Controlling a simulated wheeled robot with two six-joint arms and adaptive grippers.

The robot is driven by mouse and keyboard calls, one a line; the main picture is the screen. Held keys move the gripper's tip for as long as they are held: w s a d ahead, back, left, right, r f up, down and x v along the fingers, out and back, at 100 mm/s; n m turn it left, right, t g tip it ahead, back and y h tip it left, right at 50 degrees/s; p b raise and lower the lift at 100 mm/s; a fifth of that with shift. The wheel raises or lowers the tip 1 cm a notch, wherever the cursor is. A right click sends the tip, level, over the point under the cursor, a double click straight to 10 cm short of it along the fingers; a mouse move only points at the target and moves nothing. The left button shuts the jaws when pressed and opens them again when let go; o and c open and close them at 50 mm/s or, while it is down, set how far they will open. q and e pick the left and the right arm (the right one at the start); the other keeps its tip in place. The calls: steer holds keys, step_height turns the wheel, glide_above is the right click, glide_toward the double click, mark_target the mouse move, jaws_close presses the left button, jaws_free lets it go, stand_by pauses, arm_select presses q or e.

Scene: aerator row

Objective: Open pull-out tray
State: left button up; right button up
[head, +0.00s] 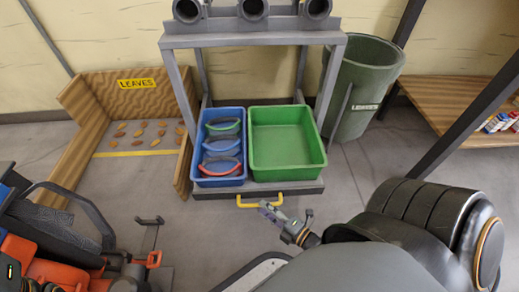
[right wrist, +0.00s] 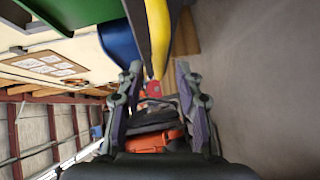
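The pull-out tray (head: 206,194) is the flat grey shelf at the bottom of a grey frame in the head view. A yellow handle (head: 260,201) sticks out from its front edge. A blue bin (head: 239,125) and an empty green bin (head: 286,176) stand on it. My right gripper (head: 287,211) is open and empty, just in front of the handle and to its right. In the right wrist view, the yellow handle (right wrist: 158,36) shows just beyond the gap between the open fingers (right wrist: 157,84). I cannot make out my left gripper in these frames.
A wooden leaves bay (head: 88,125) stands at the left and a green leaves barrel (head: 373,75) behind at the right. An orange and black machine (head: 45,255) fills the lower left. A wooden shelf (head: 440,100) stands at the right.

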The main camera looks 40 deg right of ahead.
steer(key=v, duration=0.8)
steer(key=shift+s, duration=0.1)
